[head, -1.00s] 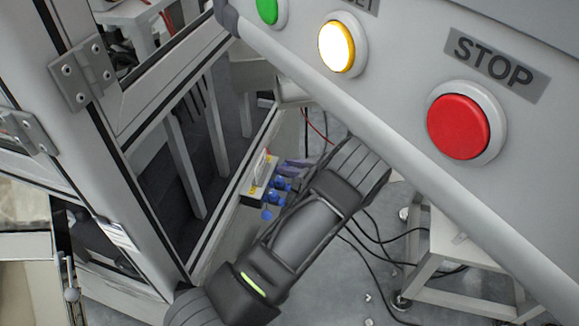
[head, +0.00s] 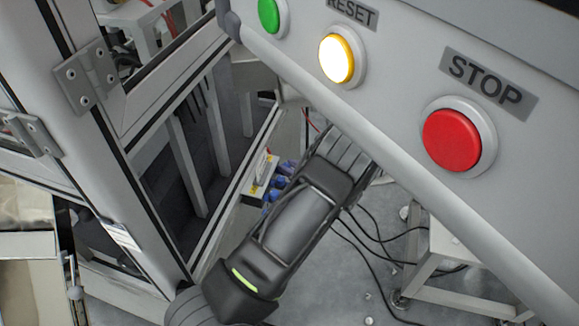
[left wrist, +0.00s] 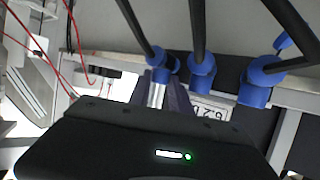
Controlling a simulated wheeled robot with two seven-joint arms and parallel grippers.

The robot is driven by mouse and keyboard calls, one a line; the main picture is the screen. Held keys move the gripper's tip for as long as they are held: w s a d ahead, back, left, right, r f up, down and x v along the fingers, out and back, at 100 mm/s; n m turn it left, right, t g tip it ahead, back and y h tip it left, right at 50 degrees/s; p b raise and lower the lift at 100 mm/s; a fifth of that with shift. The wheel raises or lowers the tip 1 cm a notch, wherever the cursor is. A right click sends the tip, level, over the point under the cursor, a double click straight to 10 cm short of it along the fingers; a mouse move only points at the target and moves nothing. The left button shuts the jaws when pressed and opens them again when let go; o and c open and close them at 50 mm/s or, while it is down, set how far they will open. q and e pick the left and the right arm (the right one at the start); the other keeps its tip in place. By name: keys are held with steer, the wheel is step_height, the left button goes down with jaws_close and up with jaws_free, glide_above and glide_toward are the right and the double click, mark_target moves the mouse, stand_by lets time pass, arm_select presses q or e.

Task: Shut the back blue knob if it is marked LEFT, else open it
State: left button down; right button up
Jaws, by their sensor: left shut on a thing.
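Several blue knobs (head: 270,190) sit on a pneumatic block low beside the machine frame, partly hidden by my left arm. In the left wrist view they stand in a row: a left knob (left wrist: 158,58), a middle knob (left wrist: 202,72) and a right knob (left wrist: 260,85), with black hoses. My left gripper (left wrist: 172,92) reaches in at the left knob, the farthest in the head view, and is shut on it. Its fingertips are largely hidden in the head view. No LEFT marking can be read. A white label (left wrist: 212,110) is only partly legible. My right gripper is out of view.
A grey panel with green, yellow RESET (head: 337,60) and red STOP (head: 451,139) buttons hangs close above my left arm. The aluminium machine frame (head: 150,200) stands on the left. Black cables (head: 365,250) lie on the floor beside a white stand (head: 440,250).

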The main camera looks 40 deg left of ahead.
arm_select(q)
steer(key=c, duration=1.5)
jaws_free()
steer(key=shift+w+n+g, duration=0.1)
steer(key=shift+n+g, duration=0.2)
steer(key=shift+n, duration=0.1)
